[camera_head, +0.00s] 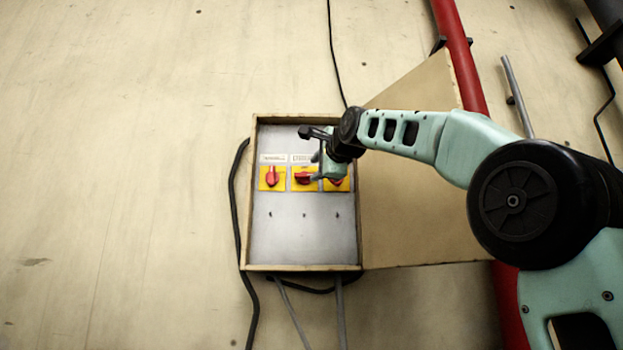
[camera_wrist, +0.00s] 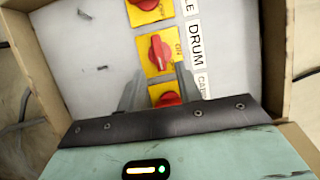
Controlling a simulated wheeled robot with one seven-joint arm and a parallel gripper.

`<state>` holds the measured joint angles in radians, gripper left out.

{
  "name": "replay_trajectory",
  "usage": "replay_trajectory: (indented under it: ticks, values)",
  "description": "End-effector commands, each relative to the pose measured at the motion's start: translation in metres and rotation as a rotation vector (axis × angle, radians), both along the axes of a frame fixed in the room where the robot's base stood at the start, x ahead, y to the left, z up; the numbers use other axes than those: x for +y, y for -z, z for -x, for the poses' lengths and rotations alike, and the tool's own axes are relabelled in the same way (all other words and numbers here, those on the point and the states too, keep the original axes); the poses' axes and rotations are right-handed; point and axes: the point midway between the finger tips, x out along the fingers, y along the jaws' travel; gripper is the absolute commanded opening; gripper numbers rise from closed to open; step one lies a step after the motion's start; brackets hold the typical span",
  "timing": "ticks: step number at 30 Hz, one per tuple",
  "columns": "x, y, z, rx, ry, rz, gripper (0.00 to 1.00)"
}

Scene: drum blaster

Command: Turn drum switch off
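The middle drum switch (camera_head: 304,177) is a red knob on a yellow plate in the head view, its handle lying sideways. In the wrist view the drum switch (camera_wrist: 158,52) sits beside the "DRUM" label (camera_wrist: 196,46), with "ON" printed on its plate. My gripper (camera_head: 317,167) is in front of the panel, between the middle and right switches, partly covering the right one. In the wrist view my gripper (camera_wrist: 158,88) has its two grey fingers apart and nothing held between them. The fingertips are close to the drum switch; contact cannot be told.
The left switch (camera_head: 272,176) has its handle upright. The right switch (camera_head: 338,182) is partly hidden. A shallow box frame (camera_head: 252,225) surrounds the panel, and its door (camera_head: 415,225) stands open on the right. Cables and a red pipe (camera_head: 462,55) run nearby.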

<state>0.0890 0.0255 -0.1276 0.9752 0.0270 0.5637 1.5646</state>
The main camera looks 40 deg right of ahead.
Motion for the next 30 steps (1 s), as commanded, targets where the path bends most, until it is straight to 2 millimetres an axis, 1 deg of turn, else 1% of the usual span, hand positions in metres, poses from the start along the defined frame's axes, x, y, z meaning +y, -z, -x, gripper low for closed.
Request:
replay_trajectory:
  ticks: [1, 9, 12, 15, 21, 30]
  values:
    - [0.003, 0.004, 0.015, -0.004, -0.002, -0.001, 0.35]
    - [0.015, 0.004, 0.076, -0.003, 0.0, 0.0, 0.35]
    - [0.019, 0.004, 0.095, -0.002, 0.0, -0.002, 0.35]
    - [0.022, 0.003, 0.109, -0.001, 0.001, -0.002, 0.35]
    - [0.025, 0.002, 0.123, 0.0, 0.0, -0.002, 0.35]
    - [0.025, 0.002, 0.124, 0.001, 0.0, -0.001, 0.35]
